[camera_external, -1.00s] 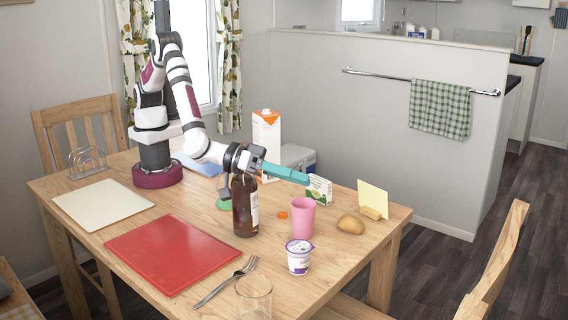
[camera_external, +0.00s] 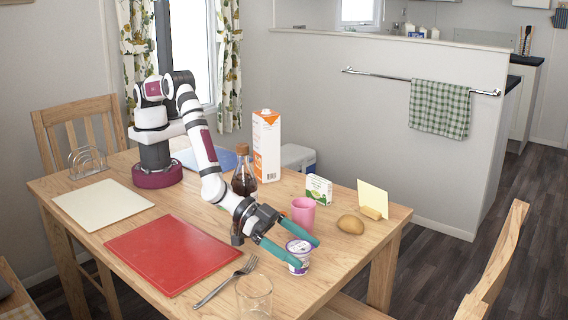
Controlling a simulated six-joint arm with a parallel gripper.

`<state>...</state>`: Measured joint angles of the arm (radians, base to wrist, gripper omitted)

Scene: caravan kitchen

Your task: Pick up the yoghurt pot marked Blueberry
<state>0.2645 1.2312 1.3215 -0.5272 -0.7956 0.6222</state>
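The yoghurt pot (camera_external: 301,246) is a small white pot with a purple label and lid, standing upright near the table's front right edge. Its print is too small to read. My gripper (camera_external: 308,254) has two teal fingers spread apart. One finger reaches past the pot's far side and the other lies across its near left side, so the pot appears between the fingertips. I cannot tell whether either finger touches it. The near finger hides part of the pot.
A pink cup (camera_external: 303,213) stands close behind the gripper. A brown bottle (camera_external: 244,181) is beside my forearm. A clear glass (camera_external: 254,297) and a fork (camera_external: 226,281) lie to the front left. A potato (camera_external: 350,224) and a card holder (camera_external: 372,211) are to the right.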

